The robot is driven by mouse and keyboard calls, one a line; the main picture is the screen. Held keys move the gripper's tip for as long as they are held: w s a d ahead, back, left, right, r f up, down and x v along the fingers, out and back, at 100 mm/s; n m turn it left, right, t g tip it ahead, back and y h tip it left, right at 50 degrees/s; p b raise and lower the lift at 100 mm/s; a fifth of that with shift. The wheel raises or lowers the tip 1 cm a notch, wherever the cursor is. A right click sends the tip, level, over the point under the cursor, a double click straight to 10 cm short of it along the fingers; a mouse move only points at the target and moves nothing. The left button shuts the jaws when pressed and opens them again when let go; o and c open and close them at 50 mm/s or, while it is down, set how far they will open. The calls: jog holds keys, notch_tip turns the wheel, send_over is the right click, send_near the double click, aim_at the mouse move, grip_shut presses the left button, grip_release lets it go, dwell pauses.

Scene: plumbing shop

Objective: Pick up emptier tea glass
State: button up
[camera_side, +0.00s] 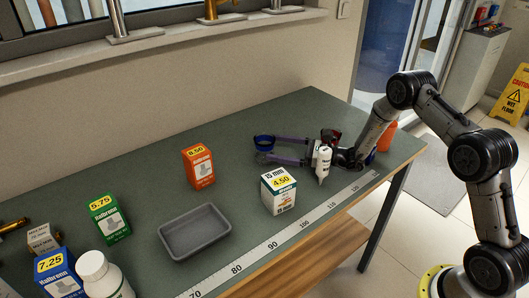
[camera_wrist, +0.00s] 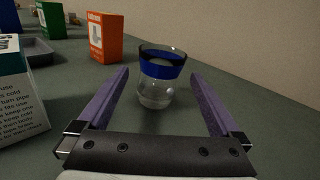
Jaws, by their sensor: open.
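A clear tea glass (camera_wrist: 155,92) with a blue band below its dark rim stands upright on the bench in the wrist view. Its lower part looks clear, with no dark tea visible. It also shows in the side view (camera_side: 264,143) as a blue ring. My gripper (camera_wrist: 159,76) is open, with its purple fingers on either side of the glass and gaps visible on both sides. In the side view my gripper (camera_side: 269,149) lies low over the bench, reaching left. A dark red and black object (camera_side: 330,136) sits behind my gripper; I cannot tell whether it is another glass.
A white-teal box (camera_side: 279,192), an orange box (camera_side: 199,167) and a grey tray (camera_side: 195,232) are nearby. A green box (camera_side: 109,218) is further left. The bench between the orange box and the glass is clear.

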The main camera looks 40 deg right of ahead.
aim_at(263, 147)
jog(key=x, duration=0.5)
jog(key=shift+f, duration=0.4)
jog(key=shift+c, duration=0.2)
jog(key=c, duration=1.4)
